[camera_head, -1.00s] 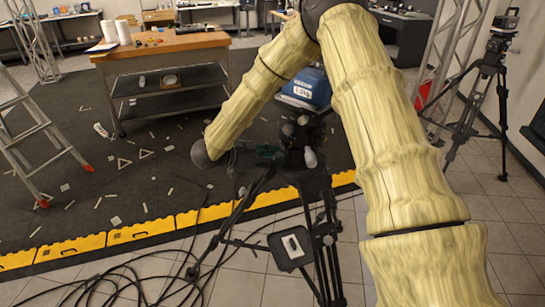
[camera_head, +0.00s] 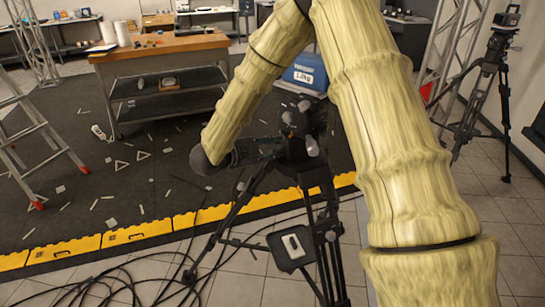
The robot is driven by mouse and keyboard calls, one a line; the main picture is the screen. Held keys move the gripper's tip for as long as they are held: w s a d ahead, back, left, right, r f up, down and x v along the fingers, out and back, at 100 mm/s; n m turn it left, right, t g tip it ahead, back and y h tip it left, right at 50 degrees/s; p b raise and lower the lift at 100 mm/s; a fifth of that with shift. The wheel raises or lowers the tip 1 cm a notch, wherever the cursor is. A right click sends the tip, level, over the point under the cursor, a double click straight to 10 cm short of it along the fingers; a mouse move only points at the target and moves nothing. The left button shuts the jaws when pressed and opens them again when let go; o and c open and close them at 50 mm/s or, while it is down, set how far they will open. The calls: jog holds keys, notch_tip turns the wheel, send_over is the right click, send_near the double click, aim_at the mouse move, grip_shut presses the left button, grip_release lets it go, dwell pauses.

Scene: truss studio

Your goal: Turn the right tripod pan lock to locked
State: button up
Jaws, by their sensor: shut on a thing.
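A black tripod (camera_head: 331,238) stands close in front of me, its legs spread on the tiles and its head (camera_head: 302,128) at mid-picture. My arm reaches over it and bends down to its left side. My gripper (camera_head: 272,148) is dark and sits against the left side of the tripod head. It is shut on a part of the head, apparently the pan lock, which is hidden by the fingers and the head. The lock's position cannot be read. A second tripod (camera_head: 468,112) stands farther off at the right with a device on top.
A blue weight box (camera_head: 306,72) is just behind the tripod head. Cables (camera_head: 130,285) lie on the floor at lower left, beside a yellow edge strip (camera_head: 130,234). A ladder (camera_head: 35,140) and a wood-topped cart (camera_head: 165,50) stand farther left.

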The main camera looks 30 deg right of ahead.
jog(key=m+h+b, duration=0.1)
jog(key=m+b, duration=0.1)
jog(key=b, duration=0.3)
jog(key=m+t+h+b, duration=0.1)
jog(key=m+b, duration=0.2)
jog(key=b, duration=0.3)
jog(key=m+t+h+b, duration=0.1)
jog(key=m+b, duration=0.2)
jog(key=b, duration=0.2)
jog(key=shift+f+b, duration=0.4)
jog(key=shift+r+m+b, duration=0.1)
jog(key=shift+m+b, duration=0.2)
jog(key=shift+m, duration=0.1)
jog(key=shift+s, duration=0.1)
jog(key=o, duration=1)
jog(key=shift+a, duration=0.15)
jog(key=s+a, duration=0.1)
jog(key=a, duration=0.6)
jog(key=shift+a+f, duration=0.25)
jog(key=shift+a, duration=0.05)
